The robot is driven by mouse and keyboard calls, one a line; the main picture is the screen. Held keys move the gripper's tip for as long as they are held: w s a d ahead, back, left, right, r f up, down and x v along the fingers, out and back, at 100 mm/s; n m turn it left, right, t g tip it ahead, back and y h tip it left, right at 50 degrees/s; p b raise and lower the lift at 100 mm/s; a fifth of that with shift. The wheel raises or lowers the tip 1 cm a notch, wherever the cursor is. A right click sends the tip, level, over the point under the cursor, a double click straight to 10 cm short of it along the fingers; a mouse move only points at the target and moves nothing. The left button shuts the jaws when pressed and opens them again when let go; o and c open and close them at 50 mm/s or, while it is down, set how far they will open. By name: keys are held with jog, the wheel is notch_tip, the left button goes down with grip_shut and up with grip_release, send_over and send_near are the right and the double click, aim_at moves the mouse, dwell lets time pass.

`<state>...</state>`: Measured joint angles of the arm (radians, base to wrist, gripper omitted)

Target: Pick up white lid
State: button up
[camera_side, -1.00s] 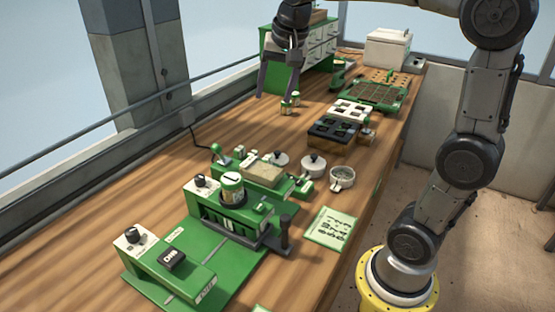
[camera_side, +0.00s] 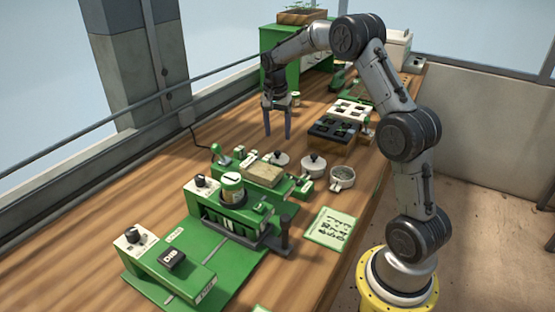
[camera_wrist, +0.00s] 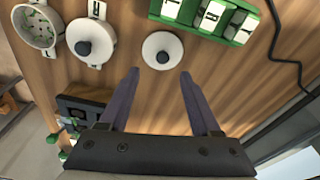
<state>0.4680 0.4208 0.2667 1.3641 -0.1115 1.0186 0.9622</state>
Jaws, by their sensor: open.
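A round white lid with a dark knob (camera_wrist: 162,51) lies flat on the wooden table, just beyond my fingertips in the wrist view. In the side view the white lid (camera_side: 276,160) is behind the green block with the tan pad. My gripper (camera_side: 278,136) is open and empty, with its fingers pointing down, on the far side of the lid. In the wrist view the gripper (camera_wrist: 160,73) shows two separated fingers with bare table between them. It does not touch the lid.
A white pot with a dark-knobbed top (camera_wrist: 90,43) stands next to the lid, with a strainer cup (camera_wrist: 38,28) beyond it. A green block with lettered tiles (camera_wrist: 208,14) and a black cable (camera_wrist: 288,50) are on the other side. A dark tray (camera_side: 333,130) stands right of my gripper.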

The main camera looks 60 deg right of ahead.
aim_at(277, 152)
jog(key=shift+w+d+f, duration=0.1)
jog(key=shift+d+f, duration=0.05)
jog(key=shift+f, duration=1.1)
jog(key=shift+w+d+f, duration=0.1)
jog(key=shift+d+f, duration=0.05)
jog(key=shift+f, duration=1.05)
jog(key=shift+w+d+f, duration=0.1)
jog(key=shift+d+f, duration=0.05)
jog(key=shift+f, duration=1.1)
grip_shut()
